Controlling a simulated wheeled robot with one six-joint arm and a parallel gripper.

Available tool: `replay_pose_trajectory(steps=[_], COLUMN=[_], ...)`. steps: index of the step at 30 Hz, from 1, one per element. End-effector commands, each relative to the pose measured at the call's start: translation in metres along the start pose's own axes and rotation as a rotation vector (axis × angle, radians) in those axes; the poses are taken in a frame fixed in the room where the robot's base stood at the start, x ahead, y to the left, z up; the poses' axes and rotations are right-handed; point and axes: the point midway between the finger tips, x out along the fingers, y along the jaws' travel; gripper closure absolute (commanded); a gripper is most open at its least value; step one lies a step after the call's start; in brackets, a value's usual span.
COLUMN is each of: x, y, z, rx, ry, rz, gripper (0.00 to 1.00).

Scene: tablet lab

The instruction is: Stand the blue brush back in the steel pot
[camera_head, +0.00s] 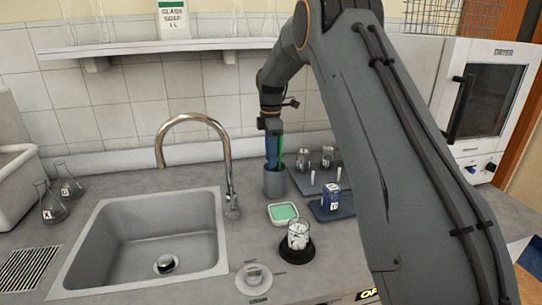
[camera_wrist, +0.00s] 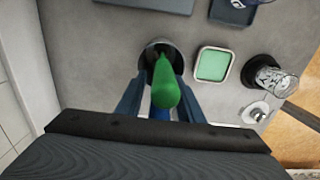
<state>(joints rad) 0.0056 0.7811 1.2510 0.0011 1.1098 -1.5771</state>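The steel pot (camera_head: 275,184) stands upright on the counter right of the sink. In the wrist view its dark mouth (camera_wrist: 160,48) shows beyond my fingers. My gripper (camera_head: 272,160) points down right over the pot. In the wrist view my gripper (camera_wrist: 161,88) has a finger on either side of a green brush (camera_wrist: 165,88), which leans from the pot toward the camera. A blue part, probably the blue brush (camera_wrist: 160,113), shows below the green one, between the fingers. Its lower end is hidden, and I cannot tell whether the fingers touch it.
A green-filled dish (camera_head: 283,212) sits in front of the pot. A glass beaker (camera_head: 298,235) stands on a black base. The sink (camera_head: 150,240) and curved faucet (camera_head: 195,120) are left.

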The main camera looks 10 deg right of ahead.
Motion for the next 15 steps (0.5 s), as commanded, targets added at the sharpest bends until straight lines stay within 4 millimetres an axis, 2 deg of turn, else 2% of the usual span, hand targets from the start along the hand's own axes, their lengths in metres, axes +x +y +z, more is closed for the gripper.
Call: replay_pose_trajectory(steps=[8, 11, 15], x=[-0.003, -0.012, -0.035], y=[0.000, 0.002, 0.002], z=[0.000, 0.000, 0.000], rx=[0.000, 0.000, 0.000], ry=[0.000, 0.000, 0.000], rz=[0.001, 0.005, 0.006], gripper=[0.66, 0.66, 0.66])
